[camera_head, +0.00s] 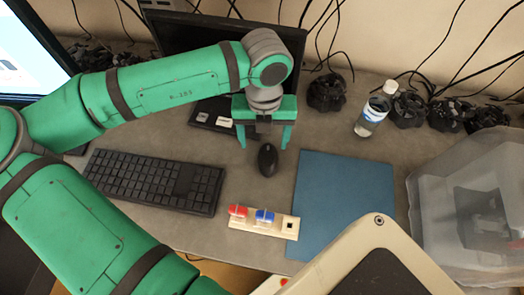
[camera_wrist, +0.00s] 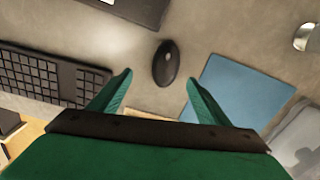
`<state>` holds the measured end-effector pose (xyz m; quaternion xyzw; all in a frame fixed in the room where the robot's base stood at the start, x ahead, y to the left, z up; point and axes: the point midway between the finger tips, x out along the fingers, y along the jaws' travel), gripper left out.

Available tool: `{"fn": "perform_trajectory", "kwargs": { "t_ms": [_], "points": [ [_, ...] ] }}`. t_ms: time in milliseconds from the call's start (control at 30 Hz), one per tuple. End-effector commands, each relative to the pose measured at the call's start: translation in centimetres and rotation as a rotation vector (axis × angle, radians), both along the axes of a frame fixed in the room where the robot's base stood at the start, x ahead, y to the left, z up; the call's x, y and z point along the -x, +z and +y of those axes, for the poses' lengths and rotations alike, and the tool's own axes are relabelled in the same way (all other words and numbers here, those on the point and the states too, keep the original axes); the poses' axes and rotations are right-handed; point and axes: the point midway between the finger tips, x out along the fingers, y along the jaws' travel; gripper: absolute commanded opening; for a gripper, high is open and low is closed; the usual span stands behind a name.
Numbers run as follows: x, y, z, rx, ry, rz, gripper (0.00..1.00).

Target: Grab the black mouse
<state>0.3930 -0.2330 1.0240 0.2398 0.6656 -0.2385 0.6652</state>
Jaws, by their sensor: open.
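The black mouse (camera_head: 267,160) lies on the grey desk, between the keyboard and the blue mat. In the wrist view the mouse (camera_wrist: 166,63) is upper centre, beyond the fingertips and roughly midway between their lines. My gripper (camera_head: 264,143) points down above the desk, close to the mouse in the head view. Its two green fingers are apart and nothing is between them. In the wrist view my gripper (camera_wrist: 160,82) also shows both fingers spread. I cannot tell its exact height above the desk.
A black keyboard (camera_head: 153,180) is left of the mouse and a blue mat (camera_head: 343,200) right. A wooden block with red and blue parts (camera_head: 264,222) lies in front. A bottle (camera_head: 372,116), black wheel-like parts (camera_head: 327,92) and a translucent bin (camera_head: 470,200) stand to the right. A monitor (camera_head: 215,35) stands behind.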

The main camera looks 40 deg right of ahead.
Motion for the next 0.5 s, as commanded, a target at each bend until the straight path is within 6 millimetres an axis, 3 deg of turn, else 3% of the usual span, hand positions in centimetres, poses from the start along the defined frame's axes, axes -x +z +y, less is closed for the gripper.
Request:
{"fn": "perform_trajectory", "kwargs": {
  "t_ms": [200, 500],
  "points": [
    [0.2, -2.9, -0.2, 0.000, -0.004, 0.001, 0.70],
    [0.2, -5.3, -0.5, -0.001, -0.001, 0.001, 0.70]
  ]
}}
